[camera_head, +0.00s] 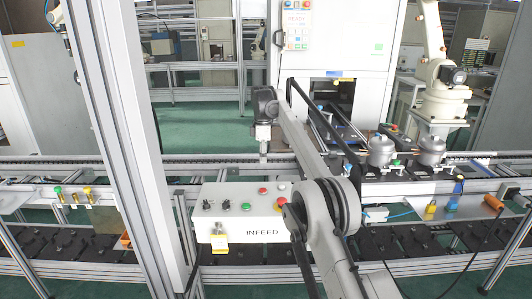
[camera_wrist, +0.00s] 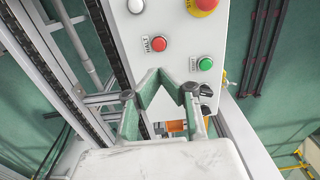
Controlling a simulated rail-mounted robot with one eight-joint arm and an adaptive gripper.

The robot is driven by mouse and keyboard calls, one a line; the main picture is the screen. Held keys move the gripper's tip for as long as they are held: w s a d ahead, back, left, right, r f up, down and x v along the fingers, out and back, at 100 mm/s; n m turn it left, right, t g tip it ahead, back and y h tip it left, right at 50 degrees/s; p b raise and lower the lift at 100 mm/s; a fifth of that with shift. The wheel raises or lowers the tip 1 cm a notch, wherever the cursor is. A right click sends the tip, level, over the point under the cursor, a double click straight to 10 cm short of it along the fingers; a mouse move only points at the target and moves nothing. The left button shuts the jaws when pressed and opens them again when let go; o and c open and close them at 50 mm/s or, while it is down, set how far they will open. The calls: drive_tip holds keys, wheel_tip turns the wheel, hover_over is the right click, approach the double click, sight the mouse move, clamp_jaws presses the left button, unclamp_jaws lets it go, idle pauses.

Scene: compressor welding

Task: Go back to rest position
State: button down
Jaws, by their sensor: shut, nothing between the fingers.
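My gripper (camera_head: 263,152) hangs at the end of my arm, pointing down near the conveyor rail and behind the white INFEED control box (camera_head: 240,214). In the wrist view my gripper (camera_wrist: 168,76) shows its two fingers in front of the box's button face. The fingers are shut and hold nothing. The box carries a red HALT button (camera_wrist: 159,44), a green START button (camera_wrist: 205,64) and a red and yellow knob (camera_wrist: 203,4). Whether the fingers touch the box cannot be told.
Two grey compressors (camera_head: 381,150) stand on the line right of my arm. A white robot arm (camera_head: 440,85) stands behind them. An aluminium post (camera_head: 125,130) rises on the left. Brass fittings with coloured caps (camera_head: 73,195) sit on the left shelf. A white cabinet (camera_head: 330,45) stands behind.

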drive_tip(key=s+d+r+m+t+b, duration=0.1)
drive_tip(key=s+d+r+m, duration=0.2)
drive_tip(key=r, duration=0.4)
drive_tip(key=s+d+r+m+t+b, duration=0.1)
drive_tip(key=s+d+r+m, duration=0.15)
drive_tip(key=d+r, duration=0.35)
drive_tip(key=s+d+r+m+t+b, duration=0.1)
drive_tip(key=s+d+r+m, duration=0.2)
drive_tip(key=s, duration=0.5)
drive_tip(key=s+d+r+m+t, duration=0.1)
drive_tip(key=s+d+r, duration=0.1)
drive_tip(key=s+d, duration=0.4)
drive_tip(key=s+d+f+m+t+b, duration=0.1)
drive_tip(key=s+d+f+m, duration=0.2)
drive_tip(key=s, duration=0.7)
drive_tip(key=s+d+f+m+t+b, duration=0.1)
drive_tip(key=s+d+f+m, duration=0.1)
drive_tip(key=s, duration=0.9)
drive_tip(key=s+d+f+m, duration=0.1)
drive_tip(key=s+f+m, duration=0.1)
drive_tip(key=s+f, duration=0.4)
drive_tip(key=s+d+f+m+t, duration=0.1)
drive_tip(key=s+d+f+m, duration=0.1)
drive_tip(key=s+f, duration=0.5)
drive_tip(key=shift+s+d+f+b, duration=0.25)
drive_tip(key=shift+s+b, duration=0.1)
drive_tip(key=shift+s, duration=0.65)
